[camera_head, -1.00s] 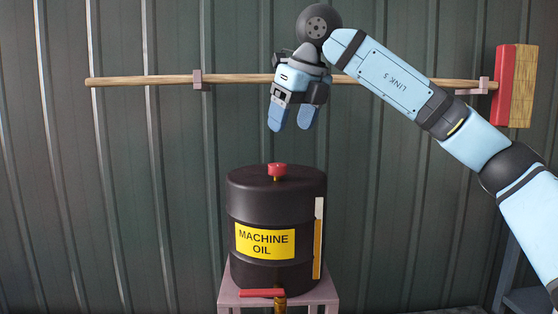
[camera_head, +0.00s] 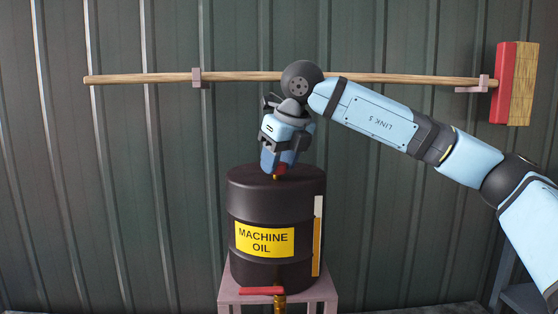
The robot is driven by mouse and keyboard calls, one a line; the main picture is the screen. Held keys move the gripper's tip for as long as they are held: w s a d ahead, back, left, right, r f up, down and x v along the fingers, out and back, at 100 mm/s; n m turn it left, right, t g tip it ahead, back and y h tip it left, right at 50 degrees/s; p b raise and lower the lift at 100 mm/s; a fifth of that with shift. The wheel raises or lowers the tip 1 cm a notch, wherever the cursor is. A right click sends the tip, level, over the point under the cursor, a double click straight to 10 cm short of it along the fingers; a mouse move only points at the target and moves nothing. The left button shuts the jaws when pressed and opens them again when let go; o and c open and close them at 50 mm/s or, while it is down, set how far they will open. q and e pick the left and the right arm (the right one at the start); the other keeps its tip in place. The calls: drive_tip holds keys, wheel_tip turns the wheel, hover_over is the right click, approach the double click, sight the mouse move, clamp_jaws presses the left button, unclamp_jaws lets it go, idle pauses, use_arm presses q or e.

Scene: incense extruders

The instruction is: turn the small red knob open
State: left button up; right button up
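The small red knob (camera_head: 280,169) stands on top of a black drum (camera_head: 250,192) with a yellow "MACHINE OIL" label. My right gripper (camera_head: 278,164) points down over the drum's top, with its fingertips at the knob. The fingers hide most of the knob, and only a small red part shows beside and below them. The fingers overlap in this view, so I cannot tell whether they are closed on it or only around it. My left gripper is not in view.
The drum stands on a pinkish stand (camera_head: 321,292). A red lever (camera_head: 262,291) on a brass tap (camera_head: 280,301) is at its lower front. Behind, a broom (camera_head: 140,78) hangs level on the corrugated wall (camera_head: 420,220). The space left of the drum is clear.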

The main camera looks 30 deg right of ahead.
drive_tip(key=c, duration=0.4)
